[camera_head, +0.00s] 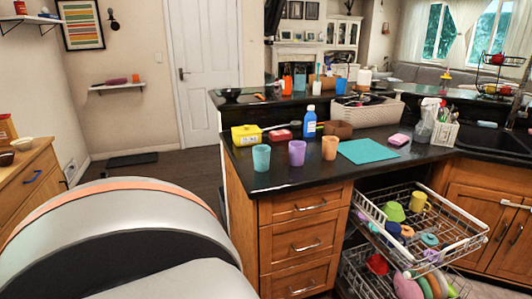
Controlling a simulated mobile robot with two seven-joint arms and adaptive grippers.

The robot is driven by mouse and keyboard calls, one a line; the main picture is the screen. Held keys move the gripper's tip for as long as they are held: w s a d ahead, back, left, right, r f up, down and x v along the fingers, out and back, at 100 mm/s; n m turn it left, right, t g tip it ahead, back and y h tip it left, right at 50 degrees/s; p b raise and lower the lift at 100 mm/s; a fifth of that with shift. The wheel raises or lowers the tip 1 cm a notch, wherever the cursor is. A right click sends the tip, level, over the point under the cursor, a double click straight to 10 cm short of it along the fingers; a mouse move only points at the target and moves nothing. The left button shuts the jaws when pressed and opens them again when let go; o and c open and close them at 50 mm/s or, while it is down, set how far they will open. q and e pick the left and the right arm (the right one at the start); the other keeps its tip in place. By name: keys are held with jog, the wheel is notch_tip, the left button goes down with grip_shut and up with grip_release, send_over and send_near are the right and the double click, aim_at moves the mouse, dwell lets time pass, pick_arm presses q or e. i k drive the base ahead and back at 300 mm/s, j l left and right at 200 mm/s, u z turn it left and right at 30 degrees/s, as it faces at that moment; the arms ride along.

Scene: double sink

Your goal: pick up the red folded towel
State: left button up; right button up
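A small flat red item (281,134), which looks like the red folded towel, lies on the dark counter. It sits just right of a yellow box (246,135) and left of a blue bottle (309,122). It is small in the picture, so its folds cannot be made out. Neither of my grippers shows in the head view. A large grey and orange rounded part of my own body fills the lower left.
Teal, purple and orange cups (297,153) stand along the counter's front edge. A teal mat (367,151) and a pink item (398,139) lie to the right. An open dish rack (420,225) sticks out below the counter. The sink (495,140) is at far right.

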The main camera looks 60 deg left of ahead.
aim_at(283, 135)
jog(key=u, duration=1.7)
